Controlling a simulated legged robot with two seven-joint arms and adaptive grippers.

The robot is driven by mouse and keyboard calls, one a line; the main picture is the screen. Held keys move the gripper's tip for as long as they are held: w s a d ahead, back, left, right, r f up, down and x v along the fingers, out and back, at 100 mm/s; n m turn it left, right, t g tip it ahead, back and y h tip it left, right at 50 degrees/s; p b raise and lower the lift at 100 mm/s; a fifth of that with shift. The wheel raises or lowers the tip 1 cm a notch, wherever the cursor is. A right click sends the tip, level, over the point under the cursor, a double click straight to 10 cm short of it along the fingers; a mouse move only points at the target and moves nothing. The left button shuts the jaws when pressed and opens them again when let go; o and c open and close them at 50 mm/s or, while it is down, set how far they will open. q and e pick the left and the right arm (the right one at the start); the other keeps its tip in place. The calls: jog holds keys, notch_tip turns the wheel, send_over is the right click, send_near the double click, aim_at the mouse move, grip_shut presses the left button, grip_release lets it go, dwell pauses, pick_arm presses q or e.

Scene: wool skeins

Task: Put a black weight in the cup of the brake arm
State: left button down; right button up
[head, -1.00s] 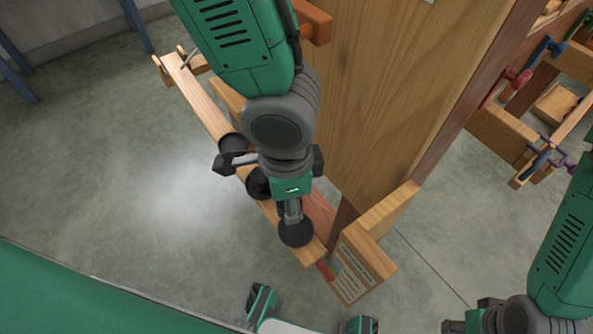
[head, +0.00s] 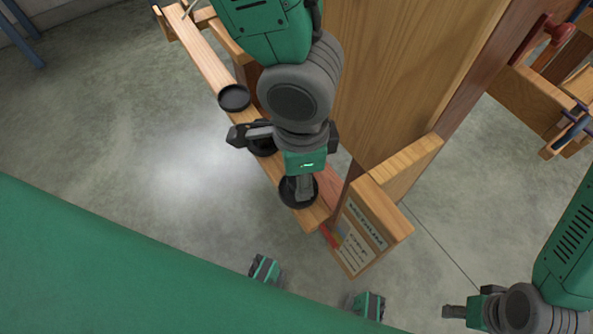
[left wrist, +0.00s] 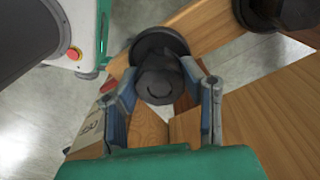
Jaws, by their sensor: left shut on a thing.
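The brake arm (head: 208,62) is a long light wooden plank running down past a tall wooden panel. It bears several round black cups. The upper cup (head: 234,98) looks empty; the middle cup (head: 262,150) is partly hidden by my left wrist. My left gripper (head: 303,188) points down at the end cup (head: 285,192). In the left wrist view its fingers (left wrist: 180,95) are shut on a black weight (left wrist: 158,80) with a round knob. A wide black disc lies behind the knob; whether it is weight or cup I cannot tell. My right gripper (head: 455,311) is at lower right, away from the plank.
The tall wooden panel (head: 410,80) stands right beside the brake arm. A wooden block with a printed label (head: 360,235) sits at the plank's near end. More wooden framework with a red knob (head: 560,32) is at upper right. The grey floor is clear at left.

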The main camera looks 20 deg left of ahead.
pick_arm(q)
jog(key=shift+d+r, duration=0.1)
jog(key=shift+d, duration=0.2)
jog(key=shift+a+f, duration=0.25)
jog(key=shift+a, duration=0.35)
jog(key=shift+f, duration=0.15)
pick_arm(e)
jog(key=shift+a+f, duration=0.1)
jog(key=shift+f, duration=0.05)
